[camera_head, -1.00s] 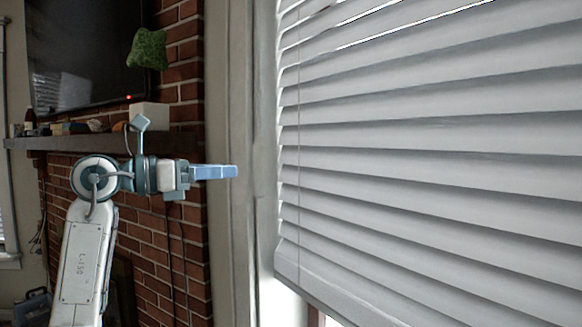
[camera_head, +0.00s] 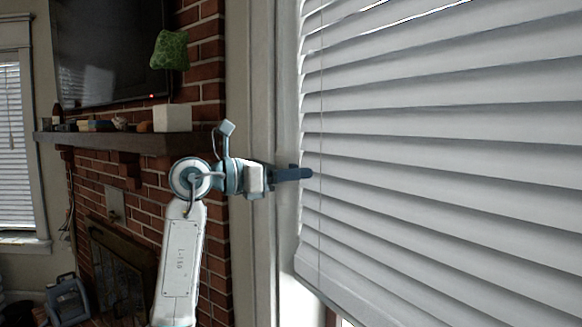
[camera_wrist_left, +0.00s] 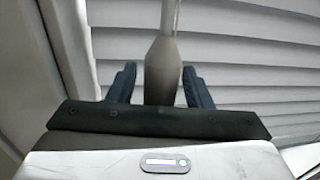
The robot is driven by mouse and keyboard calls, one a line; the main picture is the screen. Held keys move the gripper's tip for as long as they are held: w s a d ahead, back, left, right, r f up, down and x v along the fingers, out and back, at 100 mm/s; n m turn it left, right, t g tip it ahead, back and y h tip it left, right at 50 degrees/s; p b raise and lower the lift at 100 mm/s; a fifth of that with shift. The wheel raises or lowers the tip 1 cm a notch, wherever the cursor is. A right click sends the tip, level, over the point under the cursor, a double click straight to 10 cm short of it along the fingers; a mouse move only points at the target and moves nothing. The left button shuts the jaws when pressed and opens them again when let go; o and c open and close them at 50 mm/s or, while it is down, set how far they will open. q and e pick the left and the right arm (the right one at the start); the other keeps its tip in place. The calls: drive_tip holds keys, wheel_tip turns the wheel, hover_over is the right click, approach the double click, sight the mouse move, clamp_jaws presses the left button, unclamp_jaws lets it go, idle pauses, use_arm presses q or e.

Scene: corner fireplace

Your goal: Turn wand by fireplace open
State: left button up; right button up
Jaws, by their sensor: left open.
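The blinds' wand (camera_wrist_left: 162,68) shows in the left wrist view as a pale handle that widens downward, with a thin clear stem above it. My left gripper (camera_wrist_left: 158,80) is open, with one dark finger on each side of the handle and a gap on both sides. The handle's lower end is hidden behind the gripper body. In the head view my left gripper (camera_head: 304,173) points right at the left edge of the white window blinds (camera_head: 430,150). I cannot make out the wand for sure there. My right gripper is not in view.
The window frame (camera_head: 262,100) stands close beside the gripper. The brick fireplace (camera_head: 130,190) has a dark mantel (camera_head: 110,140) bearing a white box (camera_head: 172,118) with a green object (camera_head: 170,50) above. Another window (camera_head: 15,150) is at far left.

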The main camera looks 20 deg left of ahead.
use_arm(q)
drive_tip(key=shift+w, duration=0.1)
drive_tip(key=shift+f, duration=0.1)
drive_tip(key=shift+c, duration=0.6)
drive_tip(key=c, duration=0.9)
drive_tip(key=shift+o, duration=0.2)
